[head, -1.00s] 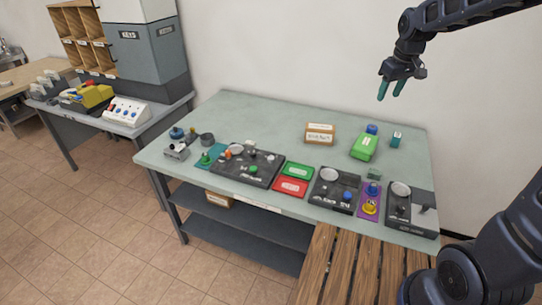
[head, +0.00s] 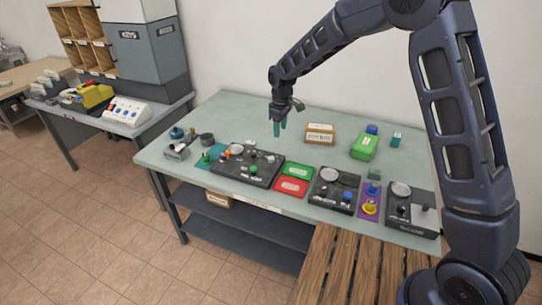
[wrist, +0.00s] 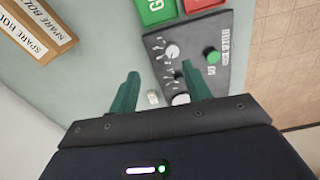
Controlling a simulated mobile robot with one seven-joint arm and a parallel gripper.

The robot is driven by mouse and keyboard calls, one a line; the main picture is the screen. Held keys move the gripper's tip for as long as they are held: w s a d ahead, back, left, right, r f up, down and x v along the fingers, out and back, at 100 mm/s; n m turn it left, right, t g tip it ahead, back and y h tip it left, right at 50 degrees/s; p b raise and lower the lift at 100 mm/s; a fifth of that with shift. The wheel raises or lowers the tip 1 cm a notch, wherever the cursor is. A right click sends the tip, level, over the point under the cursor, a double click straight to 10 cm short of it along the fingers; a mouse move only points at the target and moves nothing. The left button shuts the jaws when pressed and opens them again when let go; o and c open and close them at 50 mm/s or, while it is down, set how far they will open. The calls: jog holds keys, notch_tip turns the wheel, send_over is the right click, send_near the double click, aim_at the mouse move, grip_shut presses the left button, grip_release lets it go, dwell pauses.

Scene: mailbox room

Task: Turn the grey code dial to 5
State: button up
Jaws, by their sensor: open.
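A small light-grey dial (wrist: 172,52) with tick marks around it sits on a dark control panel (wrist: 228,50) in the wrist view; it looks like the code dial, but its setting is too small to read. In the head view the same panel (head: 228,172) lies on the left half of the green-topped table. My gripper (head: 280,129) hangs above the table behind the panel, fingers down. In the wrist view my gripper (wrist: 162,82) is open and empty, its green fingers apart, with the dial beyond the tips. I see no contact.
A green knob (wrist: 212,56) sits beside the dial on the panel. A green tray (head: 298,171) and a red tray (head: 291,187) lie right of the panel. A brown box (head: 320,134) stands right of my gripper. More panels stand farther right.

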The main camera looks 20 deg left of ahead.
aim_at(271, 157)
jog(key=shift+n, duration=0.4)
jog(key=a+f, duration=0.1)
jog(key=f, duration=0.3)
jog(key=s+a+f, duration=0.1)
jog(key=f, duration=0.4)
jog(key=s+a+f, duration=0.1)
jog(key=f, duration=0.3)
jog(key=shift+f, duration=0.35)
jog(key=c, duration=1)
